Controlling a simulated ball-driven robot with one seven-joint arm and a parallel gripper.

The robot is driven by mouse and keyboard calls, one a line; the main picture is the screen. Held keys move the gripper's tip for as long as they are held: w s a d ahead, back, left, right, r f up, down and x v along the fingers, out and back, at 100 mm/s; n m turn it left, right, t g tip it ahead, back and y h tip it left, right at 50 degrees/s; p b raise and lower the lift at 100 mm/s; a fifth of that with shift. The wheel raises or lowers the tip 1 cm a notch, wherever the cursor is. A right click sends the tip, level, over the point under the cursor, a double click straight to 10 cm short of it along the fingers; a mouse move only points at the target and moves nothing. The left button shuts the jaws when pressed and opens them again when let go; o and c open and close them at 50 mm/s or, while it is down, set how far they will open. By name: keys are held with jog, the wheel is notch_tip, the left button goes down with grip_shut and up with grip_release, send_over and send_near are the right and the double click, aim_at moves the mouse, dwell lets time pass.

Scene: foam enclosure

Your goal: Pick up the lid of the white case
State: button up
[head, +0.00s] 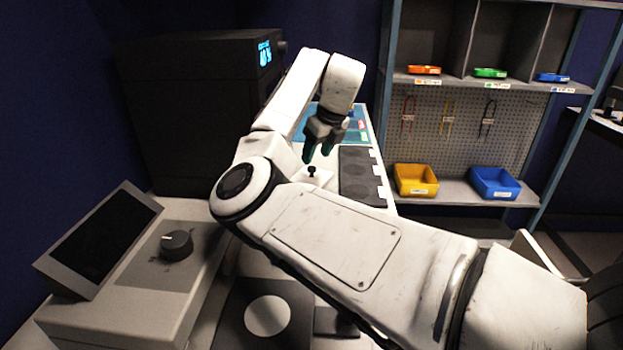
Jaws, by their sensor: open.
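The white case (318,180) stands on the bench behind my arm, and only part of it shows. Its lid is a white top with a small black knob (312,170). My arm hides the near part of the case. My gripper (318,154) is open, with dark fingers pointing down. It appears just above the knob and apart from it, with nothing visible between the fingers.
A dark foam tray (360,178) lies right of the case, and a blue mat (357,132) lies behind. A large black machine (190,110) stands at the left. A console with a knob (177,245) is front left. Shelves with yellow (416,181) and blue bins (494,184) stand right.

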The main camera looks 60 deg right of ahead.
aim_at(312, 168)
jog(key=x, duration=0.5)
jog(key=shift+d+f, duration=0.1)
grip_shut()
dwell(0.4)
